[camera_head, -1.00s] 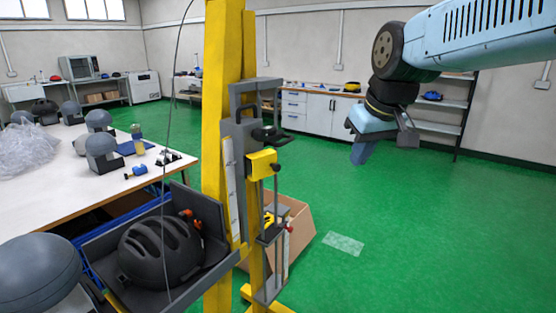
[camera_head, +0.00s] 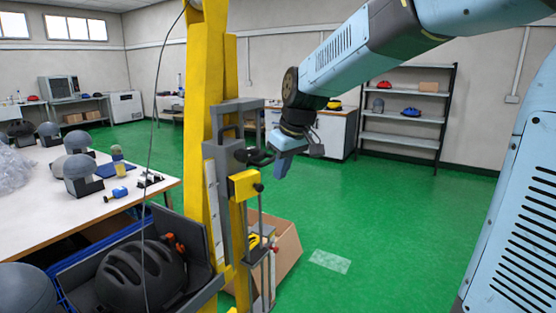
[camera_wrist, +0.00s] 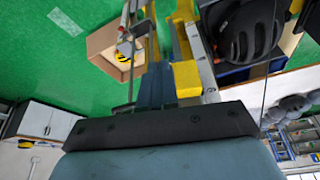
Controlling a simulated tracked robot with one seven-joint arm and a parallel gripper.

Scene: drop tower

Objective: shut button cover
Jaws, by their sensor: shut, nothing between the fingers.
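The button cover cannot be made out for sure. The drop tower's yellow post (camera_head: 200,110) carries a grey carriage frame (camera_head: 215,170) with a yellow block (camera_head: 243,185) and a black knob beside it. My gripper (camera_head: 281,166) is shut and empty, pointing down just right of the carriage and apparently close to its black clamp (camera_head: 255,156). In the wrist view my blue fingers (camera_wrist: 156,88) are together, with the yellow block (camera_wrist: 186,79) right beside them; contact cannot be told.
A black helmet (camera_head: 140,275) lies in a grey tray at the tower's left. A cardboard box (camera_head: 288,250) stands on the green floor behind the tower. A white table (camera_head: 60,215) with headforms is at left. The floor at right is open.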

